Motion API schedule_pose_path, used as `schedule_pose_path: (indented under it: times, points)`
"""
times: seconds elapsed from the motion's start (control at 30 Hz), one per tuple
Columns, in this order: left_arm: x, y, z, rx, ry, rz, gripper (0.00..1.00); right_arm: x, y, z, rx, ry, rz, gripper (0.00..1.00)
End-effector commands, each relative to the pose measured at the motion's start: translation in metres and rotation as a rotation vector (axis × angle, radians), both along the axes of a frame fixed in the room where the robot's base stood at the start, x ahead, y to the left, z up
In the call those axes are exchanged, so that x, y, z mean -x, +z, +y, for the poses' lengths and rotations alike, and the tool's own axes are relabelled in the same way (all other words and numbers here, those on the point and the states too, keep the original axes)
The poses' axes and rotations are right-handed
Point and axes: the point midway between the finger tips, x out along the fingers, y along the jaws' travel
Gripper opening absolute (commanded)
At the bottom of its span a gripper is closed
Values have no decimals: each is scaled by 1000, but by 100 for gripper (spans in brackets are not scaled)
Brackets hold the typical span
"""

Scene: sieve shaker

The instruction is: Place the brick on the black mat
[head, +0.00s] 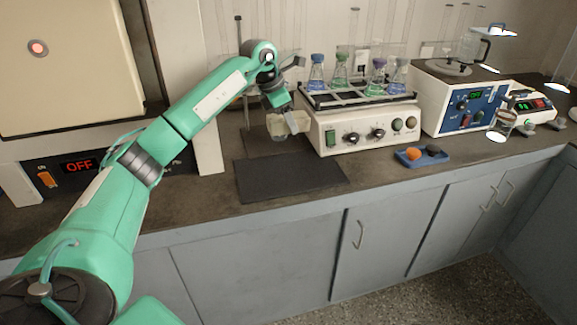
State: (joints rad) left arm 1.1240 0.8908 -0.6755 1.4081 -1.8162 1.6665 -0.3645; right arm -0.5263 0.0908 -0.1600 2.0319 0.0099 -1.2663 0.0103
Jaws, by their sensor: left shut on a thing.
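A black mat (285,182) lies flat on the bench near its front edge, left of centre. My left gripper (285,112) is above the back part of the mat, beside the left end of the shaker. It is shut on a pale, rough-looking brick (290,124), which it holds above the bench. The gripper's fingers partly cover the brick. My right gripper is not in view.
A white shaker (362,130) with several coloured flasks stands right of the brick. A blue tray (421,158) with small orange and dark items sits in front of it. A thin stand rod (240,50) rises behind my gripper. The mat's surface is clear.

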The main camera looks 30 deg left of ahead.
Motion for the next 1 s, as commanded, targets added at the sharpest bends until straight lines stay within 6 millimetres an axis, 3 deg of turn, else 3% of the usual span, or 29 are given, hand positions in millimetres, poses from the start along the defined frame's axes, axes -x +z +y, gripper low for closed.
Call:
schedule_pose_path:
  times: [0.2, 0.33, 0.63, 0.83, 1.0]
  points:
    - [1, -60, 0, 0, -2, 2, 18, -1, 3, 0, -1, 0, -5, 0]
    - [1, -85, 0, 1, -2, 1, 18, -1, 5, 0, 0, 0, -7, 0]
    - [0, -110, 0, 0, -3, -2, 18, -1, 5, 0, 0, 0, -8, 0]
    - [0, -139, -1, 2, -2, -1, 18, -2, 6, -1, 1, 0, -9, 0]
    - [0, -141, 0, 1, -3, -3, 18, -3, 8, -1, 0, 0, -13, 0]
